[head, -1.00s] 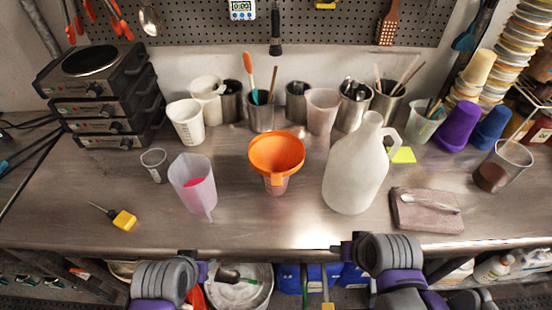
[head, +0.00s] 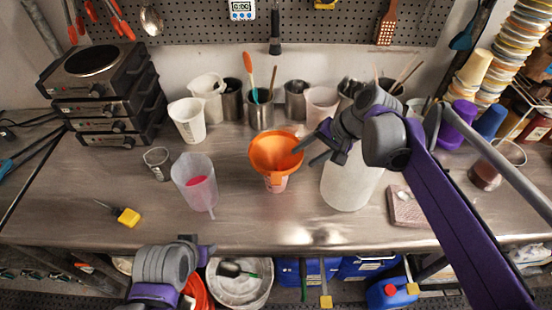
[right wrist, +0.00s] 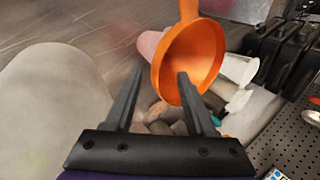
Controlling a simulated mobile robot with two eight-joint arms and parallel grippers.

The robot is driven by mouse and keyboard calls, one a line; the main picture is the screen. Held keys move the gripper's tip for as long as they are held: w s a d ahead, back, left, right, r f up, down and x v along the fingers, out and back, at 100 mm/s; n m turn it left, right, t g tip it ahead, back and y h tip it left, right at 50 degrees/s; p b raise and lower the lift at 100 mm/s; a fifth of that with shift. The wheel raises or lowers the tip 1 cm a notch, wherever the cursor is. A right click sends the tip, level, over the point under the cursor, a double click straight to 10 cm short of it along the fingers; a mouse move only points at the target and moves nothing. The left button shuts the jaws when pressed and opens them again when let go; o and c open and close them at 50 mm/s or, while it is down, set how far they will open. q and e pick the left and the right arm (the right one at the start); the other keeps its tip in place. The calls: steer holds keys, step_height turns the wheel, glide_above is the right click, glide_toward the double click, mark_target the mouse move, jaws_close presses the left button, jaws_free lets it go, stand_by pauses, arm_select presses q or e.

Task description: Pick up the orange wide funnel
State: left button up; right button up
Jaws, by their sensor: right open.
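My right gripper (head: 308,152) is open at the funnel's right rim in the head view. In the right wrist view the funnel (right wrist: 190,57) lies ahead, with the right fingertip overlapping its mouth and the left fingertip outside its rim. I cannot tell whether the fingers touch it. My left gripper (head: 200,248) is low at the bench's front edge, and its jaws are not clear.
A large whitish jug (head: 348,185) stands right beside my right gripper, partly hidden by the arm. A translucent pitcher (head: 195,182) with pink liquid stands left of the funnel. Metal cups stand behind. The bench front (head: 250,230) is clear.

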mark_target(293, 167)
steer(key=x, duration=0.7)
steer(key=shift+s+a+f, duration=0.1)
steer(key=shift+f, duration=0.2)
steer(key=shift+s, duration=0.1)
jaws_close()
